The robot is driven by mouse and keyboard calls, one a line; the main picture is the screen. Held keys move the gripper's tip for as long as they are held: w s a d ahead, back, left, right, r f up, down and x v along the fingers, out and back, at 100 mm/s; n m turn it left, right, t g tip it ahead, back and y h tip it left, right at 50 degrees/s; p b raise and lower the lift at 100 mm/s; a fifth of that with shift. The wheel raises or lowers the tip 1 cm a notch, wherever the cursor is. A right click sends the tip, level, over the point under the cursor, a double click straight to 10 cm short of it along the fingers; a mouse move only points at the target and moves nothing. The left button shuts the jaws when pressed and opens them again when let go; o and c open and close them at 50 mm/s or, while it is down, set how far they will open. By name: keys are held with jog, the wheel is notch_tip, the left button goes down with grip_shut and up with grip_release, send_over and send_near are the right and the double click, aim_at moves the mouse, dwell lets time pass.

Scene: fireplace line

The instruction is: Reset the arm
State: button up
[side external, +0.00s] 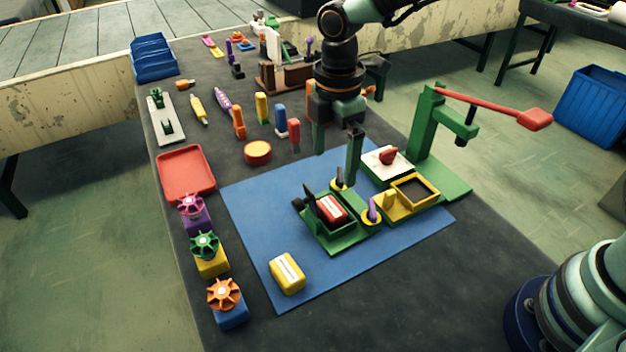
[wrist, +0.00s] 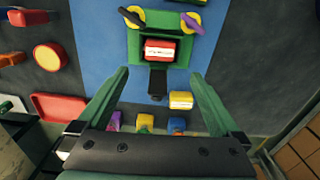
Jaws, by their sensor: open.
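My gripper (side external: 337,148) is open and empty, with its two green fingers pointing down above the far edge of the blue mat (side external: 250,225). In the wrist view the gripper's fingers (wrist: 160,80) stand wide apart, with nothing between them touching either one. Below them a red block with a white label (side external: 331,209) sits in a green fixture (side external: 340,243); it also shows in the wrist view (wrist: 160,49). A yellow block with a white label (side external: 287,273) lies on the near part of the mat.
A green post with a red lever (side external: 490,103) stands right of my gripper. A yellow frame (side external: 413,192) is beside the fixture. A red tray (side external: 186,174) and several knobbed blocks (side external: 204,246) line the left. The mat's near right is clear.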

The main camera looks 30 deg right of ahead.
jog(key=s+d+r+m+t, duration=0.2)
jog(key=s+d+r+m, duration=0.3)
jog(key=d+m, duration=0.4)
jog(key=s+d+r+m+t, duration=0.3)
jog(key=s+d+r+m, duration=0.2)
jog(key=d+m, duration=0.4)
jog(key=shift+d+r+m+t, duration=0.3)
jog(key=shift+d, duration=0.7)
